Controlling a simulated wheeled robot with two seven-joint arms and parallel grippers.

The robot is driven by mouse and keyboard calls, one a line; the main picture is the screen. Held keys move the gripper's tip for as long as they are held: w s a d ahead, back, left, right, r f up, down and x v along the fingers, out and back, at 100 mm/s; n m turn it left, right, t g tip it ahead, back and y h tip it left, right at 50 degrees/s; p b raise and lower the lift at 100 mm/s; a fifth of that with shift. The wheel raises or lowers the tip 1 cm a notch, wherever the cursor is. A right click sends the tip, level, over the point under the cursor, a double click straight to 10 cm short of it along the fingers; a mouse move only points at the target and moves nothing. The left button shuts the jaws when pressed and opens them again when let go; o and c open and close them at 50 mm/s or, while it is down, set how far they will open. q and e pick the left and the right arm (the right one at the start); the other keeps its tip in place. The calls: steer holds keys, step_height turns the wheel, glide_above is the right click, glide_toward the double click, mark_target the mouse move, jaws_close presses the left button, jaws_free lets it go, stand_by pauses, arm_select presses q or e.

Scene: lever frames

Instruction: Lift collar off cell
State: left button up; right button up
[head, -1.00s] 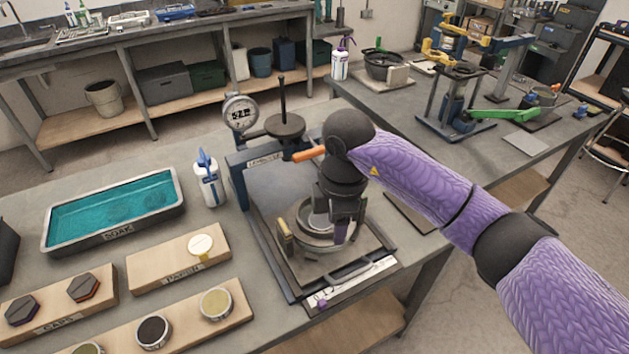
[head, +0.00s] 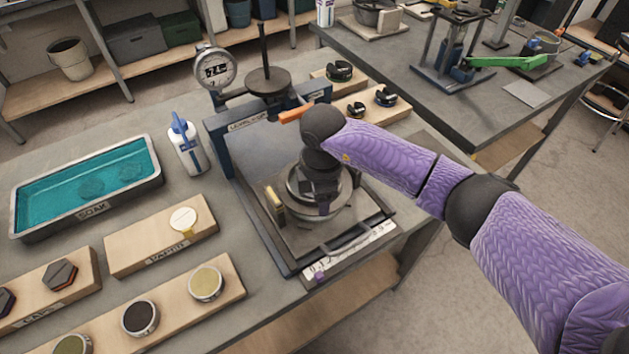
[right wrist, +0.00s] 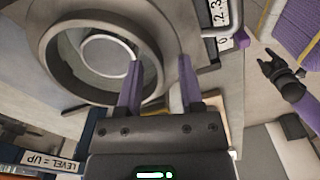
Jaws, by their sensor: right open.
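The lever frame (head: 222,150) stands on the bench with a round metal cell on its base. A grey ring-shaped collar (head: 294,196) sits there, partly hidden by my right gripper (head: 318,203). In the right wrist view the thick collar (right wrist: 52,62) surrounds a pale disc (right wrist: 108,55). My right gripper (right wrist: 160,68) is open, its purple fingers on either side of the collar's near wall, one over the inside and one outside. I cannot tell whether they touch it. A black gripper on a purple arm, apparently my left (right wrist: 282,72), shows at the right; its jaws are unclear.
A dial gauge (head: 215,68) and a round weight (head: 267,80) on a rod stand behind the collar. An orange-handled lever (head: 292,115) is close to my right wrist. A squeeze bottle (head: 187,148), teal soak tray (head: 150,181) and wooden racks (head: 140,252) lie left.

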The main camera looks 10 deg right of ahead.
jaws_close()
stand_by(0.5)
stand_by(0.8)
